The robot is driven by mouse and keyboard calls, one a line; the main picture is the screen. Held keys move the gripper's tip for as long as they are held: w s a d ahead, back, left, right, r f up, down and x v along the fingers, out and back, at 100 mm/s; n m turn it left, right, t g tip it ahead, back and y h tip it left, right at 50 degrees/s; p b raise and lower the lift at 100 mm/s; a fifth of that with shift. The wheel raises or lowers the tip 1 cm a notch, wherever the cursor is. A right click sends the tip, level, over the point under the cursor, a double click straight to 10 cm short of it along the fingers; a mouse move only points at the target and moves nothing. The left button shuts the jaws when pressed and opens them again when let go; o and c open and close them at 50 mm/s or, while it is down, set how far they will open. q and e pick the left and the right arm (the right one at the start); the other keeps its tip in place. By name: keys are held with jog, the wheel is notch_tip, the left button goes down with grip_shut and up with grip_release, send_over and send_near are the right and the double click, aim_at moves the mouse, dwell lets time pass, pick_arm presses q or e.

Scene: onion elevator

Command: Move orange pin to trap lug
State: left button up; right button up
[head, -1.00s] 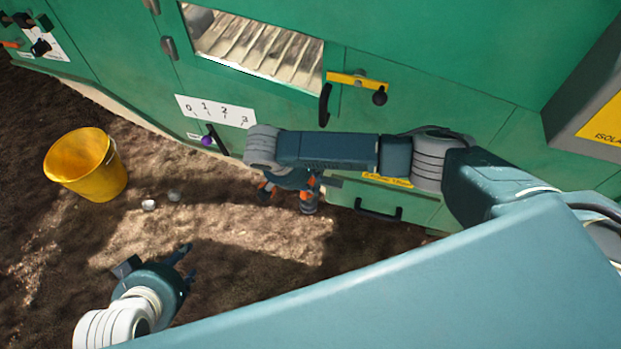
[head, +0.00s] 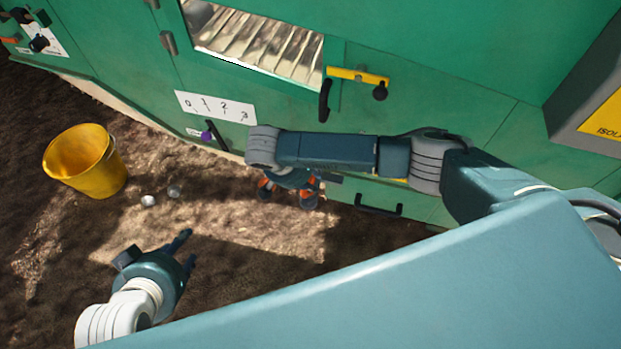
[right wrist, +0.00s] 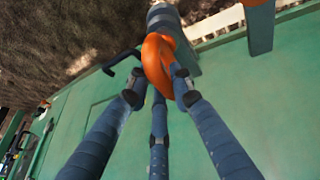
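The orange pin shows as a thick orange ring (right wrist: 157,62) among the fingertips of my right gripper (right wrist: 159,86) in the right wrist view. The fingers converge on the ring from both sides and look closed against it; parts of their contact are hidden. In the head view my right gripper (head: 288,188) hangs beneath its forearm, low by the green machine, with orange patches beside the fingers. My left gripper (head: 160,262) is open and empty above the soil at lower left. I cannot make out which part is the trap lug.
The green machine (head: 460,105) fills the back, with a 0–3 scale (head: 215,107), a purple knob (head: 206,135), a yellow latch (head: 357,77) and a black handle (head: 378,206). A yellow bucket (head: 95,178) and two small pale balls rest on open soil at left.

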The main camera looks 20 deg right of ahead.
jog(key=o, duration=0.5)
jog(key=v, duration=1.2)
jog(key=shift+s+a+f, duration=0.1)
